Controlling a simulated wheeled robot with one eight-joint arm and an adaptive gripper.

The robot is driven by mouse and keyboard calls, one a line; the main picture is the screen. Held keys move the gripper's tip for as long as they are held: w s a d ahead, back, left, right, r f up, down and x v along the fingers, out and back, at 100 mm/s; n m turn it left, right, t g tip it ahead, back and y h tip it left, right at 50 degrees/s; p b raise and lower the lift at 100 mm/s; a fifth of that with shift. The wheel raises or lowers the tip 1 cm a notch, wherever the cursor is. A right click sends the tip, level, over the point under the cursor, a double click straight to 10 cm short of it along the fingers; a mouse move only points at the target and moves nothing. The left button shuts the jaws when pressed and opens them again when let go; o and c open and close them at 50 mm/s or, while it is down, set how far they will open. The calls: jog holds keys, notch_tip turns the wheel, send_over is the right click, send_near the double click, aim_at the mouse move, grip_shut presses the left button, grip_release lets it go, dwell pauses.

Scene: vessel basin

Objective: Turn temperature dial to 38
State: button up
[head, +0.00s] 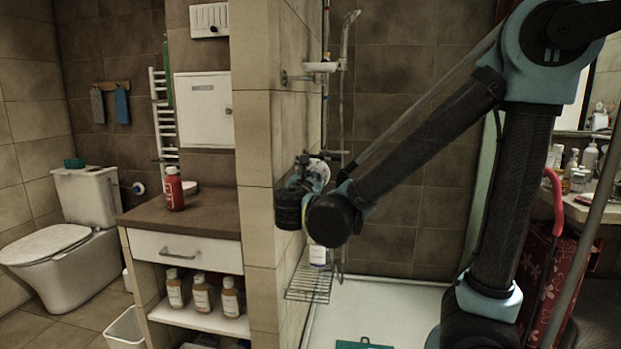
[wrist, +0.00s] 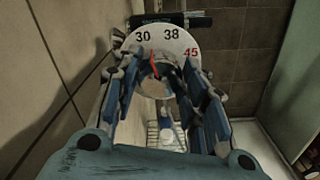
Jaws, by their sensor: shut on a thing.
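The temperature dial (wrist: 160,45) is a pale round disc in the wrist view, marked 30 and 38 in black and 45 in red. A red pointer mark (wrist: 153,66) on its middle points up, roughly toward the gap between 30 and 38; the exact reading is hard to tell. My gripper (wrist: 158,75) has its blue fingers on either side of the dial's middle part and is shut on it. In the head view my gripper (head: 312,172) is at the shower wall, and the dial is mostly hidden behind it.
The tiled wall (head: 258,150) stands close on the left of my gripper. A shower rail (head: 344,80) rises behind. The shower floor (head: 390,305) is mostly clear.

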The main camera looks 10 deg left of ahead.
jog(key=m, duration=0.4)
jog(key=shift+a+m, duration=0.1)
jog(key=shift+m, duration=1.5)
jog(key=shift+r+m, duration=0.1)
jog(key=shift+m, duration=0.2)
jog(key=o, duration=1.1)
jog(key=shift+c, duration=0.2)
jog(key=s, duration=1.2)
jog(key=shift+d, duration=0.4)
